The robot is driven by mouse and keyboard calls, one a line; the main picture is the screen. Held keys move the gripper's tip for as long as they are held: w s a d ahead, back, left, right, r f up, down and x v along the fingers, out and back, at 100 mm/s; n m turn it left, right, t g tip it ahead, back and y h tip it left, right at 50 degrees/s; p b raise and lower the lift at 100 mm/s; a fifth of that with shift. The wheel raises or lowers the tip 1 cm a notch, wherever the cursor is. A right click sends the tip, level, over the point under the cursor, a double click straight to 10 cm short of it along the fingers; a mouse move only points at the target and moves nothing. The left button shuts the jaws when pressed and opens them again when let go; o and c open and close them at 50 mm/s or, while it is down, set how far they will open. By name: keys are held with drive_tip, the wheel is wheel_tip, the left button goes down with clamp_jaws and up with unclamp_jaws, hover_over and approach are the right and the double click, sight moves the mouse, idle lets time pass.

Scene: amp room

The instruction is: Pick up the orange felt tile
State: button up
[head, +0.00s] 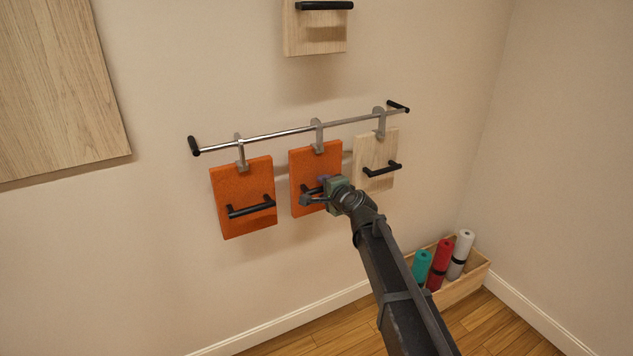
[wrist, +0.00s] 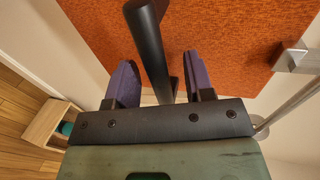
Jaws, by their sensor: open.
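Two orange felt tiles hang by metal hooks from a wall rail: a left one (head: 235,183) and a middle one (head: 314,164). Each has a black bar handle. My gripper (head: 316,192) is at the middle tile's handle and hides part of it. In the wrist view, the orange tile (wrist: 222,32) fills the upper area. Its black handle (wrist: 149,45) runs between the two purple fingers of my gripper (wrist: 160,78). The fingers are open, with a gap on each side of the handle.
The metal rail (head: 275,134) has black ends. A pale wooden tile (head: 372,152) hangs on it, right of my gripper. Another wooden panel with a handle (head: 310,38) is above. A wooden box (head: 464,285) with rolled mats stands on the floor at lower right.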

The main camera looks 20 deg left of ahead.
clamp_jaws()
